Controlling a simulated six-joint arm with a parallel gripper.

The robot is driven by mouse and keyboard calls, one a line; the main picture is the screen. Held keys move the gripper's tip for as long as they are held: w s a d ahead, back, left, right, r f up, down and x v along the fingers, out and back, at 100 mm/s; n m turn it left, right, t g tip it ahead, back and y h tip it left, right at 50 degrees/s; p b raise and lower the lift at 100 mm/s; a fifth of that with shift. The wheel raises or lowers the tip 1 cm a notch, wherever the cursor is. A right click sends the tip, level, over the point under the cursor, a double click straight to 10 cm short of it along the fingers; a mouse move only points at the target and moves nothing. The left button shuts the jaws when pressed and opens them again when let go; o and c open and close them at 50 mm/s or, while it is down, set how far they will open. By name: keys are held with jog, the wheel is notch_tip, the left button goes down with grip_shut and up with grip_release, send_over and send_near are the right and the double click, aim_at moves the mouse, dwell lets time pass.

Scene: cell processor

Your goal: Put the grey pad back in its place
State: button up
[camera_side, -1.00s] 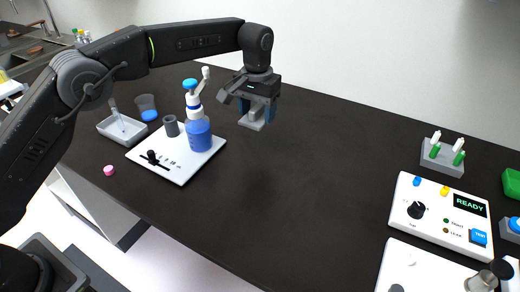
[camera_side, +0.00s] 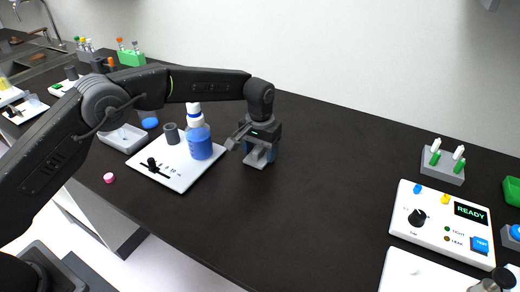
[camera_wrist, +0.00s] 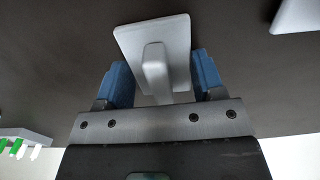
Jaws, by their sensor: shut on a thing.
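The grey pad (camera_wrist: 176,38) is a flat, light grey plate with a raised block-like handle. In the wrist view my gripper (camera_wrist: 160,78) has its blue fingers on either side of the handle, with the plate beyond the fingertips. In the side view my gripper (camera_side: 262,152) holds the pad (camera_side: 255,160) low over the dark bench, right of the white plate with the blue bottle. I cannot tell whether the pad touches the bench. No marked place for the pad is clear in view.
A control box reading READY (camera_side: 440,225) is at the right. The bench middle is clear.

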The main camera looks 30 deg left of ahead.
jog(key=shift+f, duration=0.15)
jog(key=o, duration=1.4)
